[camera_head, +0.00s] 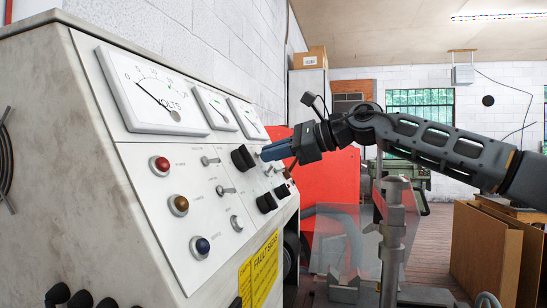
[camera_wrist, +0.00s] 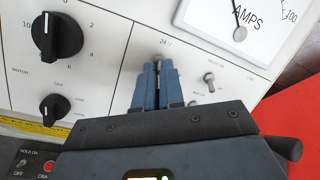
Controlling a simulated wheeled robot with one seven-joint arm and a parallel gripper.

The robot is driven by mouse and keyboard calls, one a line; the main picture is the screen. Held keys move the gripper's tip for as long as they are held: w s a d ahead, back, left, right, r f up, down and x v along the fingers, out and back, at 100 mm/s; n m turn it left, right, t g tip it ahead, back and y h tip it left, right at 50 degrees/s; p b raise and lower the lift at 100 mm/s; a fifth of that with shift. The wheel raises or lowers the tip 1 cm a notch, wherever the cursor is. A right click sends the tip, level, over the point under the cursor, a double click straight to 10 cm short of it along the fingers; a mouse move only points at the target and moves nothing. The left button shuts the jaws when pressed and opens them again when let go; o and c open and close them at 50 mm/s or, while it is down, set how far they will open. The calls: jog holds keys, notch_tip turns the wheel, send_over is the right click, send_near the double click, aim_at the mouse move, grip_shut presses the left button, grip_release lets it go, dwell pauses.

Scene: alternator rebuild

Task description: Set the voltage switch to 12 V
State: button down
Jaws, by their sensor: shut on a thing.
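The control panel (camera_head: 190,215) is a pale slanted face on a console. The voltage switch (camera_wrist: 158,59) is a small toggle under the "24 V" label in the wrist view; only a bit of it shows between my fingertips. Its other label is hidden behind my gripper, and I cannot tell its lever's position. My gripper (camera_wrist: 159,72) has its blue fingers closed together on the switch. In the head view my gripper (camera_head: 268,153) reaches the panel from the right, by the black knobs, and the switch cannot be made out there.
A large black knob (camera_wrist: 57,37) and a smaller one (camera_wrist: 54,108) sit left of my fingers. Another toggle (camera_wrist: 209,81) is close on the right, below the amps meter (camera_wrist: 240,25). A red surface (camera_head: 333,185) stands behind the console.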

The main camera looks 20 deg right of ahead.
jog(key=c, duration=1.5)
grip_release()
jog(key=shift+b+v, duration=0.55)
jog(key=shift+v, duration=3.35)
jog(key=shift+r, duration=0.15)
